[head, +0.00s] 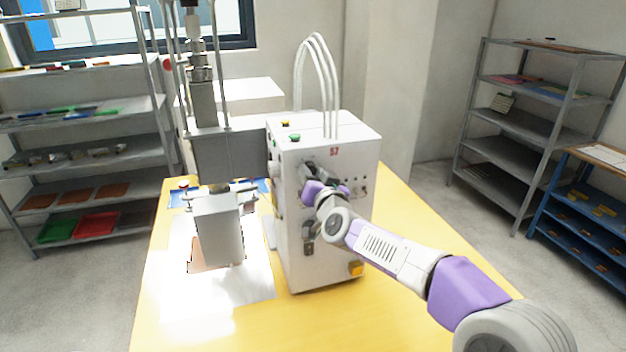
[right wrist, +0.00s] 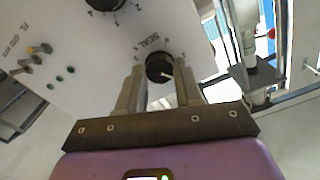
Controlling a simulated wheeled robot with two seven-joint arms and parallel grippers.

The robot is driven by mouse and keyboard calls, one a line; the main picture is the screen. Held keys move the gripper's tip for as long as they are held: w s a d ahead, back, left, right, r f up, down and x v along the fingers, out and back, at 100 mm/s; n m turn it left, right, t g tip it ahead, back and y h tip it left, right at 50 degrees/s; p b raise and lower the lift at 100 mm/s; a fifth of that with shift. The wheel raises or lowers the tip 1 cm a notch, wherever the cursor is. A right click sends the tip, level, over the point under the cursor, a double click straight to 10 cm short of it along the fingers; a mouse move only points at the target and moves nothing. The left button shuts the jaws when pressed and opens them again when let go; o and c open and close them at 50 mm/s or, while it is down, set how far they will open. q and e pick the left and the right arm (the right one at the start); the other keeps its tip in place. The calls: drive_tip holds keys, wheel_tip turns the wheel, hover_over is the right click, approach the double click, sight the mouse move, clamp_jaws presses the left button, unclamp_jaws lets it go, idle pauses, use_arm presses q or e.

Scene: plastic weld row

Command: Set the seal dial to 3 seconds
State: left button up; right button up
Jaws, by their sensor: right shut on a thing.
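The white control box (head: 350,155) marked 57 stands on the yellow table. My right gripper (head: 309,178) reaches its front panel, where the gripper and wrist hide the dial in the head view. In the right wrist view, the black seal dial (right wrist: 159,67) sits under the printed word SEAL, between the two fingers of my right gripper (right wrist: 160,78). The gripper is shut on the dial. A white pointer line shows on the dial's lower right, but the figure it marks is too small to read. My left gripper is not in view.
A second black dial (right wrist: 104,3) with printed numbers and several small toggles (right wrist: 38,50) are on the same panel. A grey press column (head: 218,228) stands left of the box. Shelves (head: 85,165) stand at the left and right. The table right of the box is clear.

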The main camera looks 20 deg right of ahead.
drive_tip(key=m+b, duration=0.4)
drive_tip(key=m, duration=0.8)
idle(0.5)
drive_tip(key=o, duration=1)
drive_tip(key=shift+s, duration=0.1)
drive_tip(key=s, duration=0.7)
drive_tip(key=shift+s+d+b, duration=0.15)
drive_tip(key=shift+s+b, duration=0.05)
drive_tip(key=shift+b, duration=0.2)
